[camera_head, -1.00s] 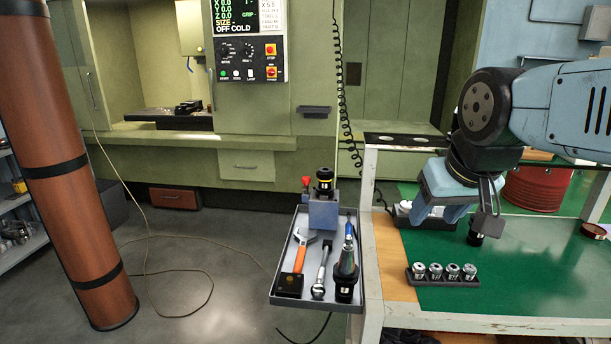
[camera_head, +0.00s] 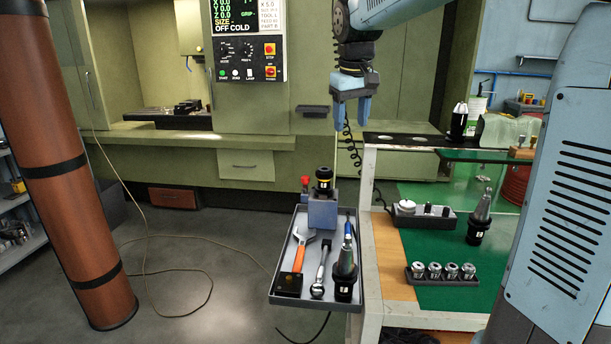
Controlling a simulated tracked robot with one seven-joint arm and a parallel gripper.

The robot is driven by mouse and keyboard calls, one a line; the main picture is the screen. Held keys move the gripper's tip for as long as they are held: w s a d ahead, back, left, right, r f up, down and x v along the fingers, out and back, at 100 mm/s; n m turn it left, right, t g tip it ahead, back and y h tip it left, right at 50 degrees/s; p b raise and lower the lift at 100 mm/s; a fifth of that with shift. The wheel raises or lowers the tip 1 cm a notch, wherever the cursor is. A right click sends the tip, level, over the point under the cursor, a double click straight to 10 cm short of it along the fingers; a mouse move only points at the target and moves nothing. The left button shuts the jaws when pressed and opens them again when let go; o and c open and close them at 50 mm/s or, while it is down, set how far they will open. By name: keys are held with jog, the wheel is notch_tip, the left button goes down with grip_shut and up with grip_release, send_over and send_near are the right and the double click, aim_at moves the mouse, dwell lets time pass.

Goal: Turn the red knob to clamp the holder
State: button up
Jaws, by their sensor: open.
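The red knob (camera_head: 305,182) sticks out at the left side of the grey-blue clamping block (camera_head: 322,212) at the back of the tool tray. A black tool holder with a yellow ring (camera_head: 323,180) stands upright in the top of the block. My gripper (camera_head: 351,120) hangs in the air, up and to the right of the block, with its blue fingers pointing down. It is open with nothing seen between the fingers, and it is apart from the knob and the holder.
The grey tray (camera_head: 285,285) also holds an orange wrench (camera_head: 298,250), a ratchet (camera_head: 321,268) and a dark tapered holder (camera_head: 345,270). The bench (camera_head: 460,300) at right carries a collet rack (camera_head: 440,272) and another tapered holder (camera_head: 479,222). The floor left of the tray has a loose cable.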

jog(key=w+a+f+n+g, duration=0.1)
jog(key=w+a+f, duration=0.15)
jog(key=w, duration=0.45)
jog(key=w+a+f+n, duration=0.1)
jog(key=w+a+f, duration=0.15)
jog(key=w, duration=0.35)
jog(key=g, duration=0.2)
send_over(305, 186)
jog(key=w, duration=0.2)
notch_tip(305, 186, down, 6)
jog(key=shift+n, duration=0.4)
notch_tip(305, 186, down, 13)
jog(key=shift+s+d+f, duration=0.1)
jog(key=shift+f, duration=0.05)
